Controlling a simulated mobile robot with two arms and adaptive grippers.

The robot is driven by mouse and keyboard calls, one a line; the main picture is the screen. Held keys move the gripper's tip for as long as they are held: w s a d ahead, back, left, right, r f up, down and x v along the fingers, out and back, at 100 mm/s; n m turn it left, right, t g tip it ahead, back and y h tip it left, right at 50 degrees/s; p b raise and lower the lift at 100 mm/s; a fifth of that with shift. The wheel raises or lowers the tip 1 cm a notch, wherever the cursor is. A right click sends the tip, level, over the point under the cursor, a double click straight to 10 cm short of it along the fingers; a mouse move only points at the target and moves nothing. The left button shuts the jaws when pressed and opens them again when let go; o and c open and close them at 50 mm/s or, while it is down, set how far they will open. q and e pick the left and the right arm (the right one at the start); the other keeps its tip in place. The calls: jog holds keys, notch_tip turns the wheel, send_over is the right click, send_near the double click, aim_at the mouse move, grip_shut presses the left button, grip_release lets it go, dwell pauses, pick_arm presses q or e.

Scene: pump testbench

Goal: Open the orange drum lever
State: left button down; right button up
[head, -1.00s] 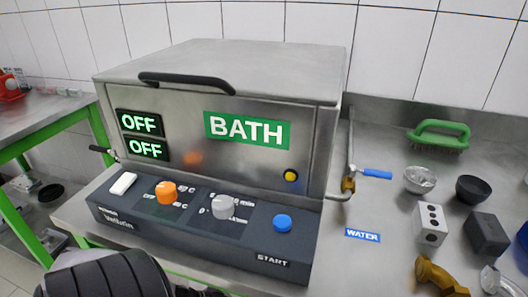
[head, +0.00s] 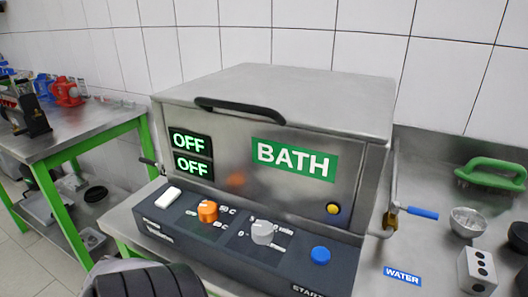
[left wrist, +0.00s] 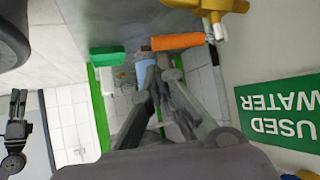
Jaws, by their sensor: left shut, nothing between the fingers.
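The orange drum lever (left wrist: 178,41) shows near the top of the left wrist view. It joins a brass-yellow valve (left wrist: 218,28) at its right end and lies roughly level across the picture. My left gripper (left wrist: 160,62) is shut and empty, with its fingertips just below the lever in that view. I cannot tell whether they touch it. A green USED WATER label (left wrist: 282,112) is on the light surface at the right. The lever and left gripper tips are not in the head view.
The BATH machine (head: 230,130) fills the middle of the head view. A blue-handled valve (head: 420,212) stands at its right side. A green-framed table (head: 90,130) with a red object (head: 67,92) is at the left. Open floor (head: 30,255) shows at lower left.

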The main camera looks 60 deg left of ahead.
jog(key=shift+s+f, duration=0.3)
jog(key=shift+s, duration=0.05)
pick_arm(q)
jog(key=v, duration=0.7)
jog(key=shift+s+r, duration=0.15)
jog(key=shift+s, duration=0.05)
pick_arm(e)
jog(key=shift+r, duration=0.1)
dwell(0.3)
